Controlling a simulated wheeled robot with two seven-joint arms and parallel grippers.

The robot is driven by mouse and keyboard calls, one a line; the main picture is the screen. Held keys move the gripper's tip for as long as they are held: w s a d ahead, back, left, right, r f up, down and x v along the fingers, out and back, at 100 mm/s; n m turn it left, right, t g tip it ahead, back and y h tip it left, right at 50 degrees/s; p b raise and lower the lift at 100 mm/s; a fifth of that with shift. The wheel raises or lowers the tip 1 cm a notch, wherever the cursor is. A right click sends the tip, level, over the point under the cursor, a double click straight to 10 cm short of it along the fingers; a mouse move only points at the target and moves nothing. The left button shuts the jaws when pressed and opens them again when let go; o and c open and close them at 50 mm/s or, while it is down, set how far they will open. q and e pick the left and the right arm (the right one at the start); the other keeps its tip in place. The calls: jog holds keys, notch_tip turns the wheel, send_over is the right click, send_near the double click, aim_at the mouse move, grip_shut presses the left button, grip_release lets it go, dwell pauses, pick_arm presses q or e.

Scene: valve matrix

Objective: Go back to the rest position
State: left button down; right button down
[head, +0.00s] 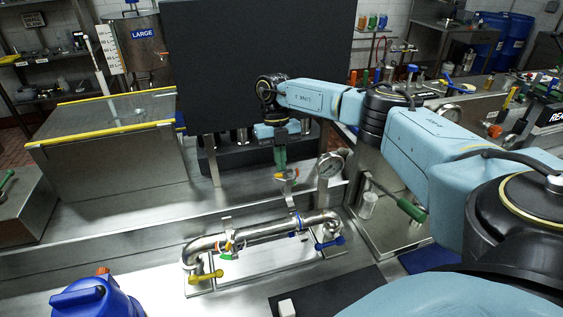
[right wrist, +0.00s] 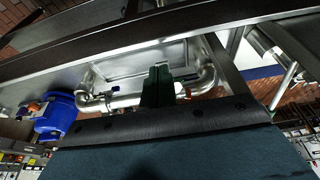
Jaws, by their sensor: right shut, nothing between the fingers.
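My right arm reaches in from the right in the head view. Its gripper (head: 280,160) points down with green fingers, above the back part of the steel bench. The gripper is shut and holds nothing. In the right wrist view the green fingers (right wrist: 157,86) are together in front of the steel pipe (right wrist: 125,101). In the head view this pipe (head: 265,232) lies nearer than the gripper and apart from it. It carries a yellow valve handle (head: 206,277) and a blue valve handle (head: 331,243). My left gripper is not in view.
A pressure gauge (head: 330,164) stands just right of the right gripper, with a small valve (head: 287,176) below the fingers. A dark panel (head: 252,60) rises behind. A steel box with yellow edges (head: 110,150) stands left. A blue jug (head: 97,299) is at front left.

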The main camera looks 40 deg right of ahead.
jog(key=v, duration=0.9)
jog(key=shift+b, duration=0.4)
